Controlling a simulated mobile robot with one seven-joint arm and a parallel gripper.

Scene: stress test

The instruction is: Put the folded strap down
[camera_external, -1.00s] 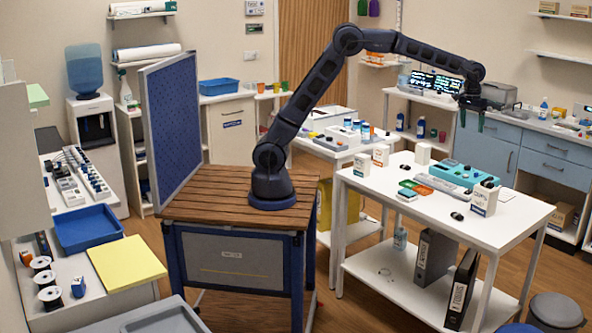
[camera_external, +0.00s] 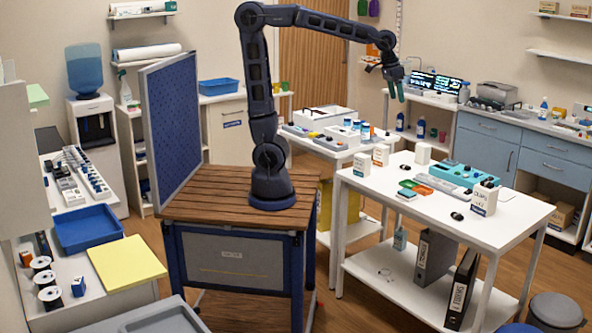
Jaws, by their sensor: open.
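My gripper (camera_external: 396,90) is raised in the air at the end of my arm, above the back left of the white table (camera_external: 370,188). Its fingers point down and are open, and I see nothing between them. I cannot pick out the folded strap for certain. A small green thing (camera_external: 406,184) and an orange thing (camera_external: 421,190) lie flat side by side on the table. A small dark thing (camera_external: 457,216) lies nearer the front. All are well below my gripper and apart from it.
On the white table stand a teal case (camera_external: 470,175), a white box (camera_external: 484,199) and another white box (camera_external: 381,154). A second table behind holds small bottles and boxes. The front left of the white table is mostly bare. A blue panel (camera_external: 176,128) stands left of my base.

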